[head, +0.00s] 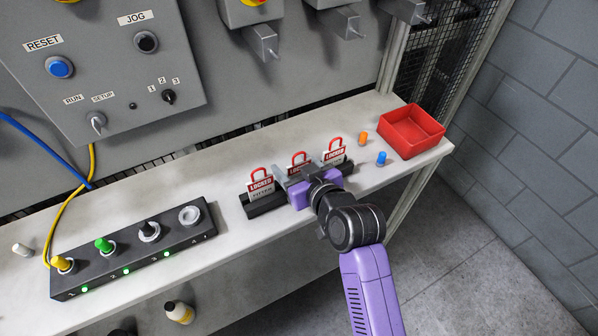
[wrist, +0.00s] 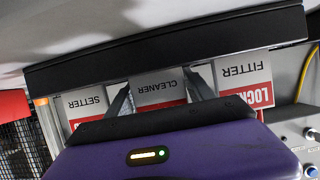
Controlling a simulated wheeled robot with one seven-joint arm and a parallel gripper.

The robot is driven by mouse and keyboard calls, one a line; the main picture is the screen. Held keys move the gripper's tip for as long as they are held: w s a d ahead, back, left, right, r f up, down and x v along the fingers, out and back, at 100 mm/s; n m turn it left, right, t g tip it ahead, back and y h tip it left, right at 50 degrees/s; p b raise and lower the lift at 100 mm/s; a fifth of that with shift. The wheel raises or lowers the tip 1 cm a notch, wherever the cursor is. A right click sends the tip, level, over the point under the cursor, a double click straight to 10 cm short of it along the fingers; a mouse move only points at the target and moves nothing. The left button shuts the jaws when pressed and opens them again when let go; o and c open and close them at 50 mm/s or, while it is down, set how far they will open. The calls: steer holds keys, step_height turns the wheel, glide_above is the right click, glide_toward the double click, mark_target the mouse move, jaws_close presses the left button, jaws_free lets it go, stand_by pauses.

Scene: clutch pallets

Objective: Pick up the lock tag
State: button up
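Three red-and-white lock tags with red shackles stand in a row in a black holder (head: 265,205) on the bench. In the wrist view they read, upside down, SETTER (wrist: 85,102), CLEANER (wrist: 160,86) and FITTER (wrist: 243,72). In the head view there is a left tag (head: 261,185), a middle tag (head: 297,165) and a right tag (head: 334,152). My gripper (wrist: 158,82) is open at the middle CLEANER tag, one finger beside each edge. Whether the fingers touch it is unclear. My gripper hides the middle tag's lower part in the head view.
A red bin (head: 412,130) is at the bench's right end, with orange (head: 363,138) and blue (head: 381,158) pegs beside it. A black switch strip (head: 135,250) with several knobs lies left. A control panel (head: 90,60) stands behind. Bench between strip and holder is clear.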

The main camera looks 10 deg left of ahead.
steer(key=c, duration=0.9)
steer(key=shift+r, duration=0.15)
step_height(320, 180, up, 20)
steer(key=shift+f+b, duration=0.1)
steer(key=shift+b, duration=0.3)
